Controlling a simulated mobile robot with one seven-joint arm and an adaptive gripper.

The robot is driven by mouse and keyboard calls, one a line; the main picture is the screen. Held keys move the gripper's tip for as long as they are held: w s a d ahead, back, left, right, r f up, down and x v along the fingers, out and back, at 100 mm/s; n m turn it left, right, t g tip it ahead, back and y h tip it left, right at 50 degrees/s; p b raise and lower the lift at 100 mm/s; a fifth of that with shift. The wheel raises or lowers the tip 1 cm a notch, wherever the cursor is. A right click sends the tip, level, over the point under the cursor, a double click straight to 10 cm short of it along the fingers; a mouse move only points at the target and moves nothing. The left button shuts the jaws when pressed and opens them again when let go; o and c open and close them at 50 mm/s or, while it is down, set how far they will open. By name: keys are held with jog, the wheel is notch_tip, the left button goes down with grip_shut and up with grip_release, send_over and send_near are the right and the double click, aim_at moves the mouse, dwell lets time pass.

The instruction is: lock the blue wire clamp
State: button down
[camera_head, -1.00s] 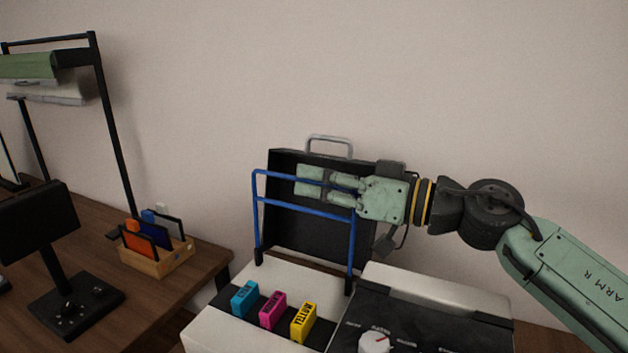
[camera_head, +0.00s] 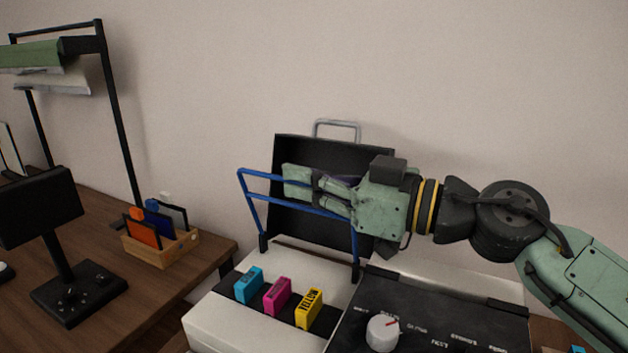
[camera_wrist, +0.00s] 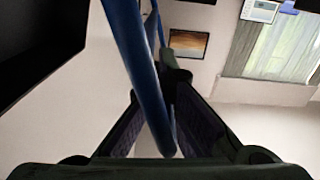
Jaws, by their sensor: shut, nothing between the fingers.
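The blue wire clamp (camera_head: 252,215) is a bent wire frame with its feet on the white machine (camera_head: 232,322). It stands raised and leans toward the front left. My gripper (camera_head: 288,181) is shut with its fingers at the upper part of the frame, in front of the black open lid. The fingers hide part of the top bar, and the lower crossbar runs just below them. In the wrist view the blue wire (camera_wrist: 146,75) runs close to the camera, across the space by my gripper fingers (camera_wrist: 172,88). I cannot tell exactly where they touch.
The black open lid (camera_head: 300,230) with a metal handle stands behind the clamp. Cyan (camera_head: 248,286), magenta (camera_head: 277,297) and yellow (camera_head: 309,309) blocks sit in front. A panel with a white knob (camera_head: 382,333) is at right. A wooden table (camera_head: 185,285) is at left.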

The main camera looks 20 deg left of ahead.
jog(key=shift+s+a+f+n+b, duration=0.1)
jog(key=shift+s+f+n+b, duration=0.3)
jog(key=shift+s+f+n, duration=0.15)
jog(key=c, duration=2.4)
grip_release()
jog(key=shift+s+r, duration=0.2)
jog(key=shift+r, duration=0.15)
jog(key=c, duration=1.8)
grip_release()
jog(key=shift+w, duration=0.1)
